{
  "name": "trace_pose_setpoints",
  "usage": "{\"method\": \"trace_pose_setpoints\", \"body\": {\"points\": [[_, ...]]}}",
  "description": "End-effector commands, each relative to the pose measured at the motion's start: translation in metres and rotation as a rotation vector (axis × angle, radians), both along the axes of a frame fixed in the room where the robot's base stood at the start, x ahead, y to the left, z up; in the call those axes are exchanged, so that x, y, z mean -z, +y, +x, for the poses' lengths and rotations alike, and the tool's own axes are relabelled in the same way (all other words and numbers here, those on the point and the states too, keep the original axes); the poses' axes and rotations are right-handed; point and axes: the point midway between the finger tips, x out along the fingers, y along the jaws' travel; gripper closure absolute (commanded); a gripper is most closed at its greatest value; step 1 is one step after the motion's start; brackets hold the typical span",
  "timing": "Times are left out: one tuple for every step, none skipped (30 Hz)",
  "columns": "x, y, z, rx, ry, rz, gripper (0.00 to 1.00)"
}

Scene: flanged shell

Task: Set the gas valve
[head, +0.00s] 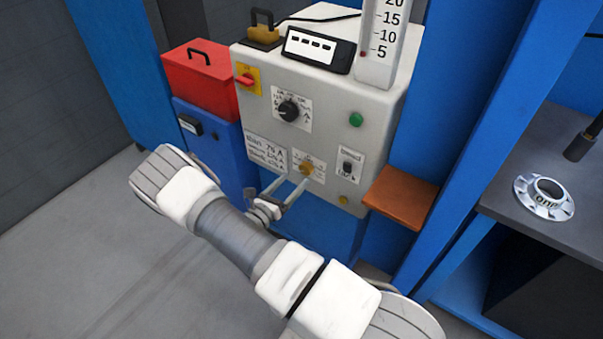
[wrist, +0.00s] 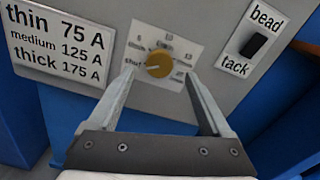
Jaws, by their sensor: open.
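The gas valve is a round brass-yellow knob (head: 307,169) low on the front of the grey machine (head: 325,130). In the wrist view the knob (wrist: 160,68) sits on a white dial plate (wrist: 168,45) with numbers around the top and "shut" at its left. A dark mark on the knob appears to point left, toward "shut". My gripper (head: 291,183) is open in front of the knob. In the wrist view its fingers (wrist: 160,78) stand left and right of the knob with gaps on both sides. I cannot tell how near the fingertips are to the panel.
A bead/tack switch (wrist: 255,43) is right of the dial, and an amperage label (wrist: 60,40) is left. A black selector knob (head: 289,110) is above. A brown shelf (head: 401,196) juts out at right. A flanged ring (head: 544,197) lies on the grey bench.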

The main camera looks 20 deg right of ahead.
Motion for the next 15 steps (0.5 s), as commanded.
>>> {"method": "trace_pose_setpoints", "body": {"points": [[0.001,-0.010,0.005,0.004,-0.001,0.000,0.17],[0.001,-0.014,0.009,0.003,0.001,0.001,0.17],[0.001,-0.020,0.012,0.003,0.000,0.000,0.17],[0.001,-0.024,0.015,0.003,0.000,0.000,0.17],[0.001,-0.028,0.017,0.003,0.000,0.000,0.17],[0.001,-0.031,0.020,0.002,0.000,0.000,0.17],[0.001,-0.034,0.022,0.002,0.000,0.000,0.17],[0.001,-0.036,0.024,0.002,0.000,0.000,0.17],[0.001,-0.039,0.026,0.001,0.001,0.001,0.17],[0.001,-0.041,0.027,0.001,0.002,0.001,0.17],[0.001,-0.042,0.028,0.001,0.002,0.001,0.17],[0.001,-0.043,0.028,0.001,0.002,0.001,0.17],[0.001,-0.044,0.029,0.001,0.002,0.001,0.17],[0.001,-0.044,0.029,0.001,0.002,0.001,0.17],[0.000,-0.044,0.029,0.001,0.002,0.001,0.17]]}}
